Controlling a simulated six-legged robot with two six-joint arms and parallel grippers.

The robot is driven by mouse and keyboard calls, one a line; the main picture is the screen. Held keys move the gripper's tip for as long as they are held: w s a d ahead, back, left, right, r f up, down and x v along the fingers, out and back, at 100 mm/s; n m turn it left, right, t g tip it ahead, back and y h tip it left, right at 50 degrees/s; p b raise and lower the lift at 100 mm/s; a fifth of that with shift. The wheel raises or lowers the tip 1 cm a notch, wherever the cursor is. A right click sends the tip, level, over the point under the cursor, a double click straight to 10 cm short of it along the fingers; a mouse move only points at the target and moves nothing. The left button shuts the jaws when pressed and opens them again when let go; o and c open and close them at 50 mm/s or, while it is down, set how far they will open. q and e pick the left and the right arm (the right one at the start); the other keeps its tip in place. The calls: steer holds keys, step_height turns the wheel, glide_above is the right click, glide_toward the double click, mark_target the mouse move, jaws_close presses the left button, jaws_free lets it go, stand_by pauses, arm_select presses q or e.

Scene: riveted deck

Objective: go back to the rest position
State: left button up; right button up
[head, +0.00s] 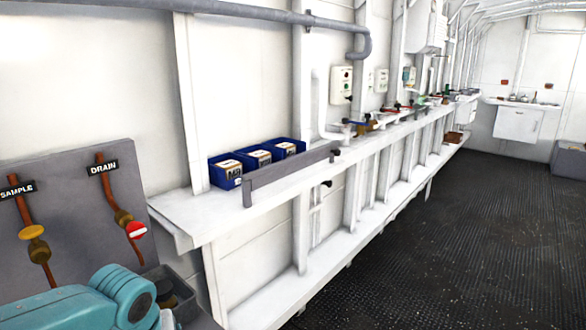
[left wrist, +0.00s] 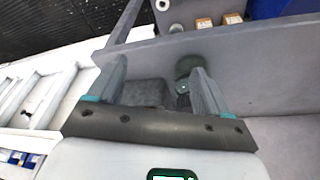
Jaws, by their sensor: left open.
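My left gripper (left wrist: 157,68) shows in the left wrist view with its two grey fingers apart. A dark grey block-like shape (left wrist: 146,92) and a dark green round thing (left wrist: 187,66) show between and behind the fingers; I cannot tell whether they touch the fingers. No object is clearly held. In the head view a teal part of my arm (head: 85,302) fills the lower left corner, and the gripper fingers do not show there. My right gripper is in neither view.
A grey panel (head: 70,190) with SAMPLE and DRAIN valves stands just behind my arm. A dark grey bin (head: 190,292) sits beside it. Blue bins (head: 226,178) with boxes stand on a white wall shelf (head: 215,222). The dark floor (head: 460,250) at right is clear.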

arm_select(q)
steer(key=s+d+f+m+g+h+p, duration=0.1)
steer(key=s+d+f+h, duration=0.2)
steer(key=f, duration=0.5)
steer(key=s+d+f+m+g+p, duration=0.1)
steer(key=s+d+f, duration=0.3)
steer(key=f, duration=0.3)
steer(key=s+d+f+m+h+p, duration=0.1)
steer(key=s+d+f+h+p, duration=0.2)
steer(key=f, duration=0.5)
steer(key=s+d+f+y, duration=0.1)
steer(key=s+d+f, duration=0.1)
steer(key=s+f, duration=0.3)
steer(key=s, duration=0.4)
steer(key=shift+d+f+g, duration=0.15)
steer(key=shift+f+g, duration=0.15)
steer(key=shift+f, duration=0.05)
